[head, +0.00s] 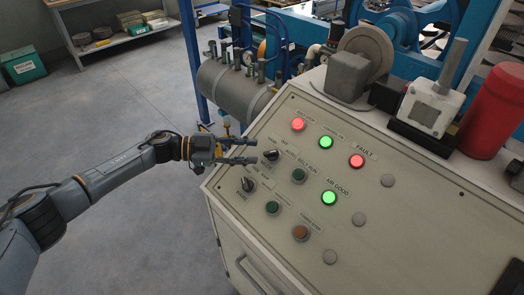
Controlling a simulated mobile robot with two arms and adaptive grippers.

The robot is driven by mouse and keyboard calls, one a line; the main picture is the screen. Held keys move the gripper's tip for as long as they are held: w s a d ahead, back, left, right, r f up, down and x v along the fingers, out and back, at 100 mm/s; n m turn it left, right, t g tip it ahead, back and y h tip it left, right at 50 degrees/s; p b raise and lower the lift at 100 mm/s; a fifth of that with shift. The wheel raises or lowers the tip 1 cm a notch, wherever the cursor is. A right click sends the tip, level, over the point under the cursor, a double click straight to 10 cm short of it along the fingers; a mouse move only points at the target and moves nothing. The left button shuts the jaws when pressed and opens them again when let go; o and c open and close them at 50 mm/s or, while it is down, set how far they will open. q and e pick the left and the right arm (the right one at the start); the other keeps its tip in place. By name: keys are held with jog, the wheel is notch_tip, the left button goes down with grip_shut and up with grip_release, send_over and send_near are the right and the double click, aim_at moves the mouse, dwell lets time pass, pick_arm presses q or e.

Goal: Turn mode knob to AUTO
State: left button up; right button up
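The control panel (300,165) slopes on top of a beige cabinet. A black knob (271,155) sits on its upper left part, with small labels around it; the one to its right seems to read AUTO. A second black knob (248,184) sits lower left; its labels are too small to read surely. My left gripper (254,151) reaches in from the left, its two fingers apart and empty. Its fingertips are just left of the upper knob, one higher and one lower; I cannot tell whether they touch it. The knob's pointing direction is unclear. My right gripper is not in view.
A red cylinder (491,108) and a grey device (431,106) stand on the cabinet's back. A grey tank (233,90) stands behind. Floor left of the cabinet is clear.

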pick_arm(q)
jog(key=a, duration=0.7)
jog(key=shift+s+r, duration=0.4)
jog(key=shift+r, duration=0.05)
